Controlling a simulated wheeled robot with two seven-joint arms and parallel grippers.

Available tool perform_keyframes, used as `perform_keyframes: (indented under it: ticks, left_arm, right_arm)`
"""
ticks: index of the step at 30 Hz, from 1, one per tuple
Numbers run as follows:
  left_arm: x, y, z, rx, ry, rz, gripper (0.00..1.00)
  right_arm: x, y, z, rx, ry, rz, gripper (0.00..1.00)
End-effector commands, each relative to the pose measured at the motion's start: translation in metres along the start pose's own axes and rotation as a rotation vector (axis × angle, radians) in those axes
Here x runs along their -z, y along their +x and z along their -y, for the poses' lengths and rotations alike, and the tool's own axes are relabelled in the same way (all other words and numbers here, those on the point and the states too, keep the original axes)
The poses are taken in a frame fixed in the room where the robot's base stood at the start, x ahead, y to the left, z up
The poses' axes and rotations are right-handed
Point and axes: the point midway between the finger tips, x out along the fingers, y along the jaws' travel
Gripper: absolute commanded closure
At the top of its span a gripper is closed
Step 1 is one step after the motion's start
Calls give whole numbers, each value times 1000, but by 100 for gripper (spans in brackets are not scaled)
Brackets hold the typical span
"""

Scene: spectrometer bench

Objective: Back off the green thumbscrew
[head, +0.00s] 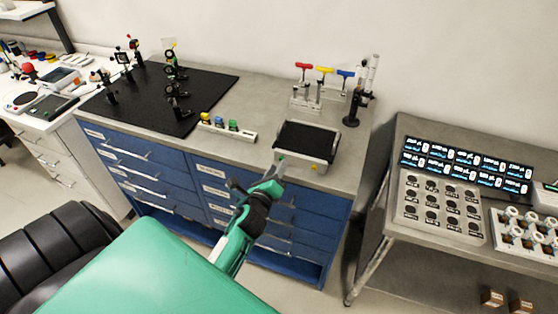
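My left gripper (279,166) is in front of the bench's front edge, by the near left corner of a black-topped tray (307,137). Its fingers are small and dark here, so I cannot tell whether they are open or shut. Nothing is clearly seen between them. I cannot pick out the green thumbscrew for certain. A small green-topped piece (233,125) stands in a white holder (246,136) left of the gripper. Several optic mounts (175,88) stand on the black breadboard (205,88), too small to show their screws. My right gripper is out of view.
T-handled tools in red, yellow (324,70) and blue stand in a rack at the back. A dark mount (353,108) stands right of them. A separate table (410,235) with displays (466,165) is at right. Bare bench top lies between breadboard and rack.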

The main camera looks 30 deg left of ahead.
Motion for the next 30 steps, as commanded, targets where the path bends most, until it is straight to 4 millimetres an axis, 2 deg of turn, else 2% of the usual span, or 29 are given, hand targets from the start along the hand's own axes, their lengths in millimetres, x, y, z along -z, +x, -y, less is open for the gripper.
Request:
perform_keyframes:
  ticks: [6,17,18,23,24,30]
  left_arm:
    - [-1,22,1,0,0,0,63]
    - [0,27,0,0,0,-1,63]
    - [0,27,0,0,0,-1,65]
    - [0,27,0,0,0,-1,97]
    - [0,27,0,0,0,-1,100]
    - [0,27,0,0,-6,-1,100]
  right_arm:
    - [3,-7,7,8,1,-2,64]
    - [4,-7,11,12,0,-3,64]
    - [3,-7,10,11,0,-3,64]
    - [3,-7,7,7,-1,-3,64]
    - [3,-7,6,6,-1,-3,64]
    - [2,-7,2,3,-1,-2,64]
